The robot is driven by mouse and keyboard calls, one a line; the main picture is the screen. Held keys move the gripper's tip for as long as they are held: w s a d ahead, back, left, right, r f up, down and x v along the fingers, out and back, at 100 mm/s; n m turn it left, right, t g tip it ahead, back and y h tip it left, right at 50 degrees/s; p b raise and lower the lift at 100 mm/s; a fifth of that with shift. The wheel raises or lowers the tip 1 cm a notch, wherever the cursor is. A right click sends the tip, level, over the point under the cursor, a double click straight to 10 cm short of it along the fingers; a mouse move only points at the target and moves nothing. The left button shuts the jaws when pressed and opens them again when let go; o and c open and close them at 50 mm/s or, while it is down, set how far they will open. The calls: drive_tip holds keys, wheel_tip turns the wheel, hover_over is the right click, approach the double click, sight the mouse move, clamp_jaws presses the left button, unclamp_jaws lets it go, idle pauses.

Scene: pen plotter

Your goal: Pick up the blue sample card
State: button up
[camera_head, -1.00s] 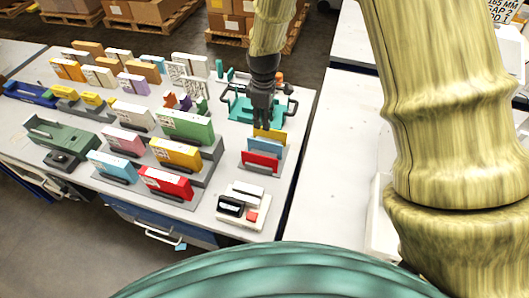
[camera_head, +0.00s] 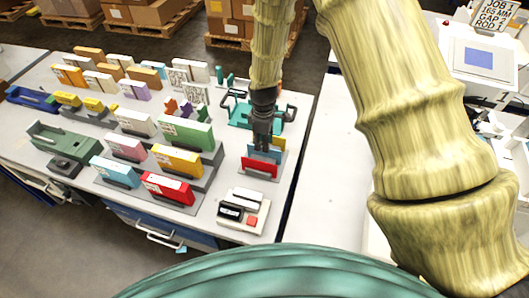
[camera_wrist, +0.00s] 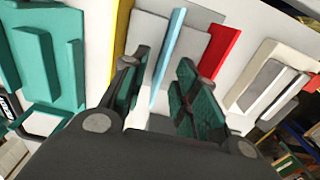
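The blue sample card (camera_wrist: 168,58) stands on edge in a small rack between a yellow card (camera_wrist: 105,50) and a red card (camera_wrist: 217,50). In the wrist view it shows as a thin blue strip between my two fingers, with its lower end near the fingertips. My gripper (camera_head: 262,146) is open over the rack. In the head view the fingers hide part of the blue card (camera_head: 275,156). The red card (camera_head: 259,167) stands in front of it and the yellow card (camera_head: 280,142) behind. I cannot tell whether a finger touches the blue card.
A white device with a red button (camera_head: 244,210) sits in front of the rack. A teal fixture with black handles (camera_head: 240,112) stands behind. Many coloured blocks on grey stands, such as a green one (camera_head: 186,131), fill the table to the left.

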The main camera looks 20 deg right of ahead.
sight(264, 154)
drive_tip(key=shift+s+f+p, duration=0.15)
drive_tip(key=shift+f+p, duration=0.15)
drive_tip(key=shift+f, duration=0.3)
drive_tip(key=shift+s+f+p, duration=0.15)
drive_tip(key=shift+f+p, duration=0.15)
drive_tip(key=shift+f, duration=0.95)
clamp_jaws()
